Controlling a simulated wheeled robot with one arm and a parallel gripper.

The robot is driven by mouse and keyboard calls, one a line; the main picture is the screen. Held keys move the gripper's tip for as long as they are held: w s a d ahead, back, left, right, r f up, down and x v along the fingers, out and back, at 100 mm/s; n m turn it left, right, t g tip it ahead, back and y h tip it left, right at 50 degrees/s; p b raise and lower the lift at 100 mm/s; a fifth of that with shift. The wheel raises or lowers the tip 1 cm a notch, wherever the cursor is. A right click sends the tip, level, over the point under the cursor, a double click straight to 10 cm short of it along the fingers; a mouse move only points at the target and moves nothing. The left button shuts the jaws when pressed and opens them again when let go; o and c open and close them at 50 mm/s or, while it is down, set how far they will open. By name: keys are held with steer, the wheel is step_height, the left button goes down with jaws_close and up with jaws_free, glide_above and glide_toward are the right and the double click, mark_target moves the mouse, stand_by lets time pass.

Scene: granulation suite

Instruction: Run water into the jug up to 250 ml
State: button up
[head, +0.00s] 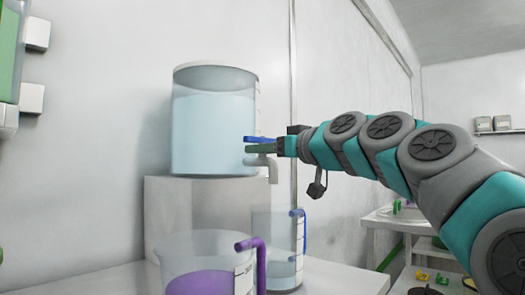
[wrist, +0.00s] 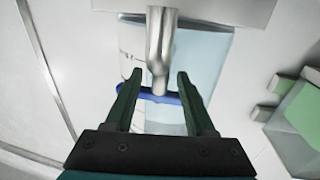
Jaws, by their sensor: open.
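A clear cylindrical tank (head: 213,130) of pale blue water stands on a white block, with a grey tap (head: 272,168) low on its right side. The tap has a blue lever (head: 258,139). In the wrist view the tap spout (wrist: 160,45) and blue lever (wrist: 160,96) show between my fingers. My gripper (head: 262,148) is open at the lever, one finger on each side; contact cannot be told. A clear jug (head: 274,232) with a blue handle and graduated strip stands below the tap, with pale blue water low in it. Its exact level is unreadable.
A second jug (head: 205,243) with a purple handle and purple liquid stands in front, partly overlapping the clear jug. The white block (head: 165,210) sits on a white bench (head: 345,278). Another table (head: 385,216) is at the right behind my arm.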

steer(key=v, duration=0.7)
stand_by(0.3)
